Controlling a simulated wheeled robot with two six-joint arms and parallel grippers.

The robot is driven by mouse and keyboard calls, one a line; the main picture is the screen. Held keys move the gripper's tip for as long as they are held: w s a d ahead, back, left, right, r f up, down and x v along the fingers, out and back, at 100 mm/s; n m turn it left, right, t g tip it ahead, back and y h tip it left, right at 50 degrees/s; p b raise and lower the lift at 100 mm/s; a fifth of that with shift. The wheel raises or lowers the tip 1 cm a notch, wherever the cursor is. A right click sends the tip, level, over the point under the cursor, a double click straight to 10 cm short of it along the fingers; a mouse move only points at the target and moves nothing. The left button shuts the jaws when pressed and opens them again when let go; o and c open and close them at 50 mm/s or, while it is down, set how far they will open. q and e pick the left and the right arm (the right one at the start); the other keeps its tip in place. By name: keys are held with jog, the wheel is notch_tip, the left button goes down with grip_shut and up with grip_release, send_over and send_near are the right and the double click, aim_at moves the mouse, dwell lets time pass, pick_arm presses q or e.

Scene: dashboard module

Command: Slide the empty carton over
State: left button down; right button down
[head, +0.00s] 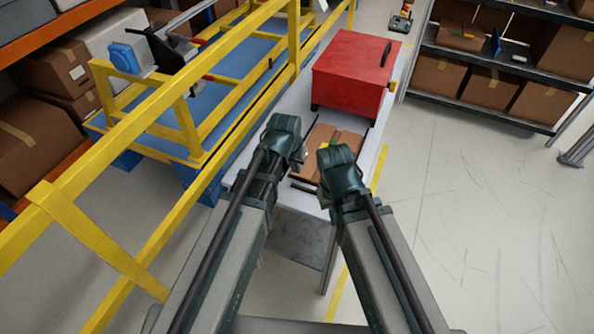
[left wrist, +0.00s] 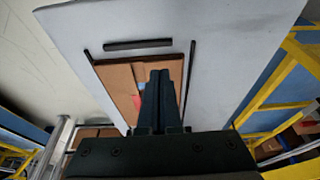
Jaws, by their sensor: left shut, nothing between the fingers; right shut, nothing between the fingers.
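A brown carton (head: 348,142) lies on the light grey table (head: 385,125), in front of a red box. It also shows in the left wrist view (left wrist: 118,82), with dark bars along its far edge and both sides. Small blue and red patches show on or in it beside my fingers; I cannot tell what they are. My left gripper (head: 296,160) is over the carton's left side; its shut, empty fingers (left wrist: 160,75) overlap the carton in the left wrist view. My right gripper (head: 328,152) is at the carton's near right, shut and empty, its fingertips mostly hidden. Contact is unclear.
The red box (head: 350,72) with a dark handle stands on the table behind the carton. A yellow frame (head: 165,125) runs along the left. Shelves with several brown boxes (head: 437,76) stand at the back right. The floor at right (head: 480,220) is mostly clear.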

aim_at(310, 159)
pick_arm(q)
jog(key=b+x, duration=0.9)
jog(key=shift+w+f, duration=0.1)
jog(key=shift+f, duration=0.25)
jog(key=shift+r, duration=0.1)
jog(key=shift+w, duration=0.15)
jog(key=w+d, duration=0.1)
jog(key=w, duration=0.2)
jog(key=w+d, duration=0.1)
jog(key=w, duration=0.2)
jog(key=w+d, duration=0.1)
jog(key=w, duration=0.2)
jog(key=shift+w, duration=0.25)
jog(key=w+d, duration=0.2)
jog(key=w, duration=0.5)
jog(key=w+d, duration=0.2)
jog(key=w, duration=0.5)
jog(key=w+d, duration=0.2)
jog(key=w, duration=0.5)
jog(key=shift+w+d, duration=0.3)
